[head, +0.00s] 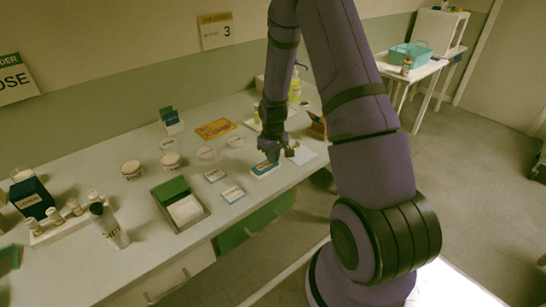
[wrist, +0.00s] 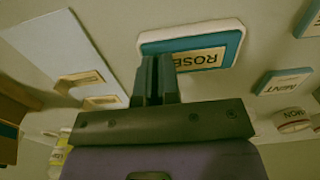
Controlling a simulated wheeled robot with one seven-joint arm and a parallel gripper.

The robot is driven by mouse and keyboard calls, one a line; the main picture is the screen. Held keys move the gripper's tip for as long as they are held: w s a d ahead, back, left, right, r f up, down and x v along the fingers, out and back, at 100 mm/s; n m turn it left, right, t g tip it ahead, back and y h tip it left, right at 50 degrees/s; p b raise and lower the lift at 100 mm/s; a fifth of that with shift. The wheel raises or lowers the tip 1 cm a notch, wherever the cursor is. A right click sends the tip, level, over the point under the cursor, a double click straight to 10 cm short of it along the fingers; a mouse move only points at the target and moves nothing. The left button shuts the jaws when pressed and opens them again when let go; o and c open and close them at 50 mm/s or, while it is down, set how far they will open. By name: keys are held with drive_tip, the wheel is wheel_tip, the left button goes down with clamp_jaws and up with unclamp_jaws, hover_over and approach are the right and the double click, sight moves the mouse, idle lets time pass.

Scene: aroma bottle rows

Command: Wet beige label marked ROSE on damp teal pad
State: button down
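The beige label marked ROSE (wrist: 200,60) shows upside down in the wrist view. It lies over the teal pad (wrist: 208,42), which sits in a white-rimmed tray; whether it touches the pad I cannot tell. My gripper (wrist: 157,72) has its two dark fingers close together at the label's left end, and they appear shut on it. The fingers hide that end and part of the pad. In the head view my gripper (head: 271,152) is low over the blue-teal pad (head: 264,169) near the counter's front edge.
A white sheet with beige labels (wrist: 80,79) lies left of the fingers in the wrist view. Other pads, one marked MINT (wrist: 285,82), lie to the right.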

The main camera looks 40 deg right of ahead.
drive_tip(key=shift+r, duration=3.45)
